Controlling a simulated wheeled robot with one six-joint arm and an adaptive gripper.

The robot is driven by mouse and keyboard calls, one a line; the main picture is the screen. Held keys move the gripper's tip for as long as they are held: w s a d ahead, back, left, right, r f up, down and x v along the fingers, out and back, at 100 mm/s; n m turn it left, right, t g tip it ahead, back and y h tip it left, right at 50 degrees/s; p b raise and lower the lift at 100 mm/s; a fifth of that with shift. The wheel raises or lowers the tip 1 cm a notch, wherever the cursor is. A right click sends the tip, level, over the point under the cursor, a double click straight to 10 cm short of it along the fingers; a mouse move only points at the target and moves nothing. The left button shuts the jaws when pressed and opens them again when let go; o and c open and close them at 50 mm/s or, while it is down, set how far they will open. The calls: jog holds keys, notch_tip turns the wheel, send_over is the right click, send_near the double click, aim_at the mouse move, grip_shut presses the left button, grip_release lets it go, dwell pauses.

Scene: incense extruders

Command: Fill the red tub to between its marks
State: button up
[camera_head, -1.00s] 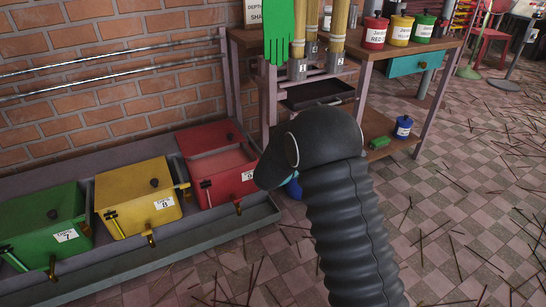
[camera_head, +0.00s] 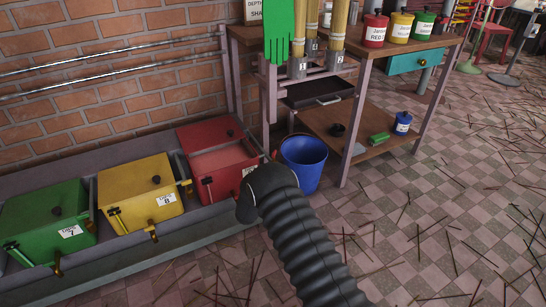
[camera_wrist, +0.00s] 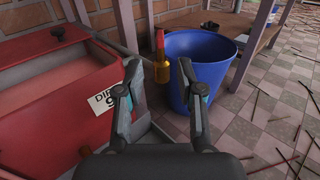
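The red tub (camera_head: 213,184) stands at the right end of a grey trough, its knobbed lid (camera_head: 207,131) at the back. In the wrist view the red tub (camera_wrist: 48,115) fills the left side, with a white label partly readable as "DIP 9". Its paler inside shows, but I cannot make out the marks or the level. A brass tap with a red handle (camera_wrist: 160,58) stands upright beyond my fingertips. My gripper (camera_wrist: 160,78) is open and empty, its fingers either side of the tap's line of sight. In the head view my arm hides the gripper.
A blue bucket (camera_head: 304,165) stands on the floor right of the red tub. Yellow (camera_head: 130,205) and green (camera_head: 40,225) tubs stand to its left. A wooden bench (camera_head: 350,58) holds red, yellow and green jars; its lower shelf holds a blue jar (camera_head: 402,123). Sticks litter the floor.

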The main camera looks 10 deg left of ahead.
aim_at(273, 156)
jog(key=w, duration=0.3)
jog(key=w+d, duration=0.1)
jog(key=w, duration=0.5)
jog(key=shift+w+d, duration=0.15)
jog(key=shift+d, duration=0.15)
grip_shut()
